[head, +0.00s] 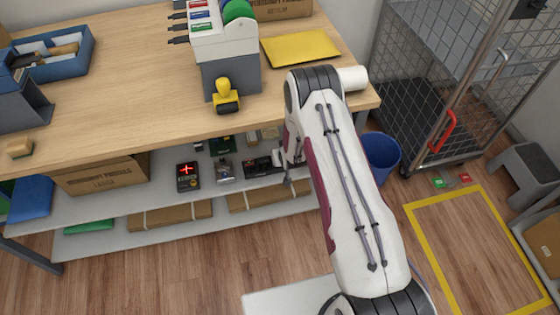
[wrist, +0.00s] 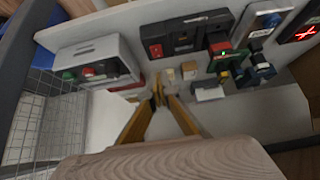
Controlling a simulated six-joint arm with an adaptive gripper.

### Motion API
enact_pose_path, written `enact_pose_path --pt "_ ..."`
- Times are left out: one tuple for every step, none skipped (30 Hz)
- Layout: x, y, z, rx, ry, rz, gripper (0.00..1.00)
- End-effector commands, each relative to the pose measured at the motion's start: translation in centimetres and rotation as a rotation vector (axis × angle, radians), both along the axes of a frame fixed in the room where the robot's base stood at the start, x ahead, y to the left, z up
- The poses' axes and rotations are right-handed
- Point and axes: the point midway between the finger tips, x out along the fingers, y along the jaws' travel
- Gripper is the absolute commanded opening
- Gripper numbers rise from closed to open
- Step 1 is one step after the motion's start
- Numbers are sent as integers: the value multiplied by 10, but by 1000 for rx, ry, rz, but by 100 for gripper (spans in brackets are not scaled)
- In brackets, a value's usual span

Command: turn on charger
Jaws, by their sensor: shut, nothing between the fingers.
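The charger is not certain by its look. A black unit with a red switch (wrist: 156,50) is the likeliest one; it stands on the shelf under the counter. It also shows in the head view (head: 258,166), partly beside my arm. In the head view my gripper (head: 290,182) is small and partly hidden by my arm.
A red-lit display unit (head: 188,176) stands on the same shelf. A pale box with red and green buttons (wrist: 94,62) is left in the wrist view. The counter (head: 120,85) is above; a blue bin (head: 382,153) stands right.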

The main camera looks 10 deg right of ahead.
Motion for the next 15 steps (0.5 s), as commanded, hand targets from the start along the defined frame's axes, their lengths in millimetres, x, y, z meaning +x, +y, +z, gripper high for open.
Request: enact_pose_path --pt "3 0 -4 0 0 0 0" --pt "4 0 -6 0 0 0 0" --pt "7 0 -9 0 0 0 0" --pt "8 0 -11 0 -1 0 0" --pt "10 0 -12 0 -1 0 0" --pt "12 0 -15 0 -1 0 0" --pt "13 0 -17 0 0 0 0" --pt "14 0 -20 0 0 0 0" --pt "13 0 -24 0 2 0 0" --pt "13 0 -27 0 1 0 0" --pt "12 0 -30 0 1 0 0" --pt "12 0 -34 0 1 0 0" --pt "11 0 -36 0 1 0 0" --pt "11 0 -39 0 1 0 0" --pt "11 0 -42 0 1 0 0"
